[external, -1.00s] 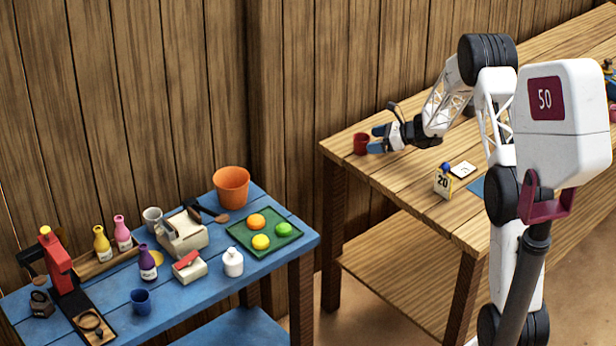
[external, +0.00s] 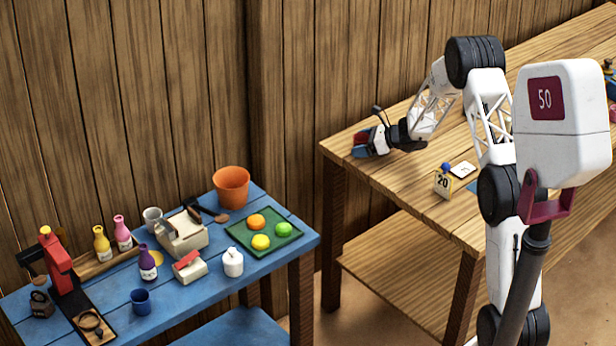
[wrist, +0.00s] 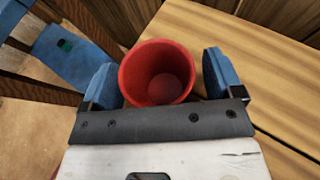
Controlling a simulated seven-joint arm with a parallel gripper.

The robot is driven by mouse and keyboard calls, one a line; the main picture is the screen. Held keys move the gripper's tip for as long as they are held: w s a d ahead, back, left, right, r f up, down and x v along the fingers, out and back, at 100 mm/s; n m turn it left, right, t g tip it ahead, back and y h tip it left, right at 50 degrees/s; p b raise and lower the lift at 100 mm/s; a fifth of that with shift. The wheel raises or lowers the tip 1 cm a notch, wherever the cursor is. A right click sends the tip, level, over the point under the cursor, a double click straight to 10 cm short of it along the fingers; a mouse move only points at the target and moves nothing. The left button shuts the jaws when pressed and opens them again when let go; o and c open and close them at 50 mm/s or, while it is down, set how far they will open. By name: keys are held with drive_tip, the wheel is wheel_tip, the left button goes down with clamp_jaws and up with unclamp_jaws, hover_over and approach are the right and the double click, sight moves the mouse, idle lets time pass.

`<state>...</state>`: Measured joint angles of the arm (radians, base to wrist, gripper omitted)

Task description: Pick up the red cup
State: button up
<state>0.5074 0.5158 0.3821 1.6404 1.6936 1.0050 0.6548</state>
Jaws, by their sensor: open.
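The red cup (wrist: 157,75) stands upright on the wooden table near its left corner; in the wrist view I look down into its empty inside. My gripper (wrist: 160,82) is open, with a blue finger on each side of the cup. The right finger is close to the cup wall, and the left finger is also very near it; I cannot tell whether either touches. In the external view my gripper (external: 362,143) is low over the table corner, and only a bit of the red cup (external: 360,137) shows, mostly hidden by the fingers.
The wooden table (external: 400,172) has free room in front of my gripper. A number 20 card block (external: 443,184) and a white card (external: 463,169) lie to the right. A separate blue table (external: 205,292) at left holds bottles, an orange pot (external: 231,188) and a blue cup (external: 140,301).

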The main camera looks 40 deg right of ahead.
idle(0.3)
drive_tip(key=c, duration=1)
drive_tip(key=shift+r, duration=0.1)
drive_tip(key=shift+r, duration=4.9)
